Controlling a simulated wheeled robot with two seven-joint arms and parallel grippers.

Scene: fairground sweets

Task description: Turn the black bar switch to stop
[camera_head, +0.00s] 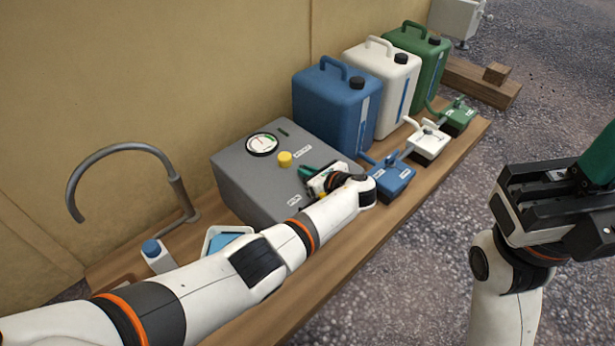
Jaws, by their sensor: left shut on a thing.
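A grey control box (250,185) stands on the wooden shelf, with a round dial gauge (262,144) and a yellow button (285,159) on its sloping top. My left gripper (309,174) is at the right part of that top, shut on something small. The gripper and wrist hide what it holds; the black bar switch is not visible, so its position cannot be read. Small labels on the box are too small to read surely. My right gripper (590,165) is off to the right over the gravel, away from the box, its fingers partly out of frame.
Blue (333,105), white (390,85) and green (425,60) canisters stand behind, with matching small tap units before them. The shelf (400,205) ends at gravel.

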